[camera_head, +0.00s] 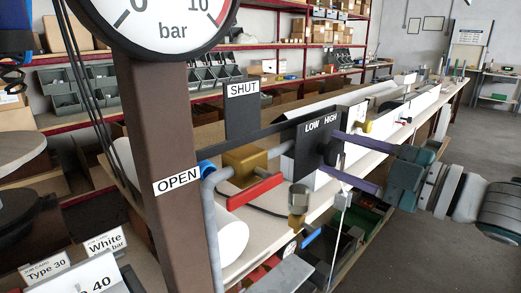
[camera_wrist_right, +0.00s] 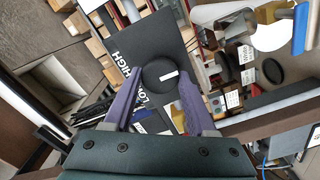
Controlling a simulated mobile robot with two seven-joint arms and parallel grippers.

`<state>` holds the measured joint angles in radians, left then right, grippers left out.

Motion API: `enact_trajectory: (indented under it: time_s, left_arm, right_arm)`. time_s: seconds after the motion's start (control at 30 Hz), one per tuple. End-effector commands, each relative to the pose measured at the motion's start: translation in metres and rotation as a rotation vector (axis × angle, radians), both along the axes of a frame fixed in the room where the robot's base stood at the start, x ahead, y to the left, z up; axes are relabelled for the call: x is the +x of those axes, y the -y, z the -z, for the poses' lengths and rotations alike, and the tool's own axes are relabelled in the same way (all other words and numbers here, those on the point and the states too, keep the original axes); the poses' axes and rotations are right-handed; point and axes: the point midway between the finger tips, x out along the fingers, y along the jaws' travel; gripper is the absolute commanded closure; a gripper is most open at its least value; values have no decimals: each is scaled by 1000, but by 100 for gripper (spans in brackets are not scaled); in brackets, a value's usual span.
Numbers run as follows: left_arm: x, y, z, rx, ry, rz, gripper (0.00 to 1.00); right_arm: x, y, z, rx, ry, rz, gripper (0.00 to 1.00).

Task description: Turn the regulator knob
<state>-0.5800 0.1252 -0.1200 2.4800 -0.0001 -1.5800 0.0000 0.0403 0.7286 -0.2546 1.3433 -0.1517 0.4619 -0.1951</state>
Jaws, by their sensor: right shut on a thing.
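The regulator knob (camera_head: 329,151) is a dark round knob on a black panel (camera_head: 308,142) marked LOW and HIGH. In the right wrist view the knob (camera_wrist_right: 157,72) shows its round face with a white pointer mark. My right gripper (camera_head: 331,152) has a green body and purple fingers and reaches in from the right. Its fingers lie on either side of the knob and are shut on it. In the right wrist view the gripper (camera_wrist_right: 160,85) also straddles the knob. I cannot make out my left gripper in either view.
A brown post with a bar gauge (camera_head: 170,18) stands at left front. A brass valve (camera_head: 250,158) with a red lever (camera_head: 252,190) sits left of the panel, near OPEN (camera_head: 177,181) and SHUT (camera_head: 243,90) signs. The bench continues behind; floor at right is clear.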

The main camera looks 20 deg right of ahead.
Motion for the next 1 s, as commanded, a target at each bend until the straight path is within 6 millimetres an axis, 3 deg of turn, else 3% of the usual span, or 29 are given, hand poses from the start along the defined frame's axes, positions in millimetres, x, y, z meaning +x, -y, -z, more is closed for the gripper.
enact_trajectory:
  time_s: [0.03,0.07,0.3,0.67,1.0]
  left_arm:
    - [0,0,0,-1,0,-1,50]
    - [0,0,0,-1,0,-1,50]
    - [0,2,0,-8,0,-6,50]
    - [0,3,1,-9,0,-6,50]
    - [0,1,6,-4,0,-3,50]
  right_arm:
    - [0,0,1,-2,-1,1,99]
    - [0,0,1,-1,-1,0,40]
    - [0,0,0,-1,-1,0,14]
    - [-6,2,2,-1,-3,1,14]
    - [-56,23,3,-2,-5,0,14]
